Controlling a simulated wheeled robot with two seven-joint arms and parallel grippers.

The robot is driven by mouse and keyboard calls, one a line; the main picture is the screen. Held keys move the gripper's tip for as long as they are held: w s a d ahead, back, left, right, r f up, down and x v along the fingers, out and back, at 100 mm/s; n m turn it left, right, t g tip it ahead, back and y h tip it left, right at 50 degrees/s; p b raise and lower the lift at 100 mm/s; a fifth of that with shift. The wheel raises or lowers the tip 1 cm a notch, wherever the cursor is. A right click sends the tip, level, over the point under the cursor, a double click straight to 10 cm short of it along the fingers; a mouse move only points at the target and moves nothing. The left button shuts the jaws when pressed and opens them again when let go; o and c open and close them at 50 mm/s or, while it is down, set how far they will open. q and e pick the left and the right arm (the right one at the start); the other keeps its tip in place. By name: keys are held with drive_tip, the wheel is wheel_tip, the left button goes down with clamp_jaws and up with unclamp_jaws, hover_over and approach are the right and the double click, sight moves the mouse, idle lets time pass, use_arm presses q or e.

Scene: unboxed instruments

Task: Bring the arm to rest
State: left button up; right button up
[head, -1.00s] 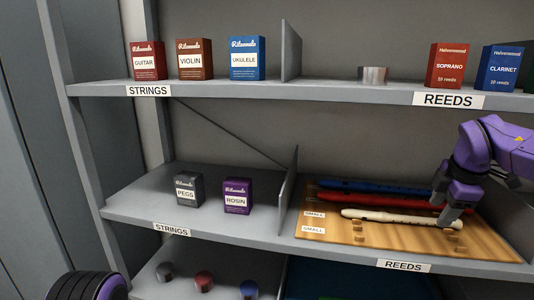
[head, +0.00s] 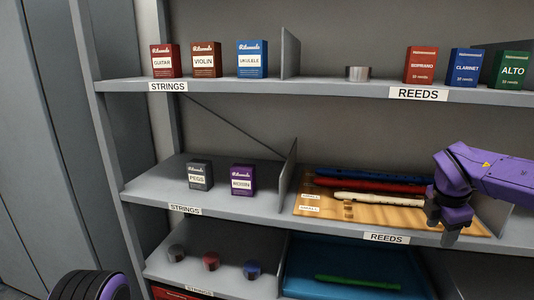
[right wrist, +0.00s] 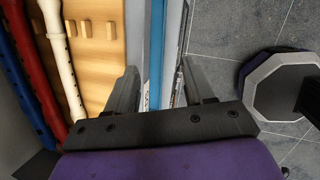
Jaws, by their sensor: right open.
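My right arm reaches in from the right in the head view. Its purple and dark grey gripper (head: 443,224) is in front of the middle shelf's right part, near the shelf edge. In the right wrist view the two fingers (right wrist: 158,85) are apart with nothing between them but the shelf edge and floor behind. The white recorder (head: 378,199) lies on the wooden board (head: 385,217), clear of the fingers; it also shows in the right wrist view (right wrist: 62,62). My left gripper is not in view.
A red recorder (head: 365,185) and a blue one (head: 350,176) lie behind the white one. The upper shelf holds reed boxes such as the soprano box (head: 421,65). A green recorder (head: 355,282) lies in a blue tray (head: 305,262) below. Floor (right wrist: 230,45) is open before the shelf.

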drive_tip(key=s+a+f+n+t+h+p, duration=0.1)
drive_tip(key=s+f+n+h, duration=0.35)
drive_tip(key=f+n, duration=0.85)
drive_tip(key=s+a+f+n+t+h+p, duration=0.1)
drive_tip(key=s+f+n+h, duration=0.35)
drive_tip(key=f+n, duration=0.8)
drive_tip(key=s+a+f+n+y, duration=0.2)
drive_tip(key=s+a+f+n, duration=0.1)
drive_tip(key=s+n, duration=0.4)
drive_tip(key=s+a+f+n+g+y+p, duration=0.1)
drive_tip(key=s+a+f+n+y, duration=0.2)
drive_tip(key=s, duration=0.7)
drive_tip(key=s+a+f+n+y, duration=0.3)
drive_tip(key=s+f+n, duration=0.3)
drive_tip(key=s+n, duration=0.3)
drive_tip(key=n, duration=0.3)
drive_tip(key=shift+s+f+p, duration=0.15)
drive_tip(key=shift+s+p, duration=0.1)
drive_tip(key=shift+p, duration=0.15)
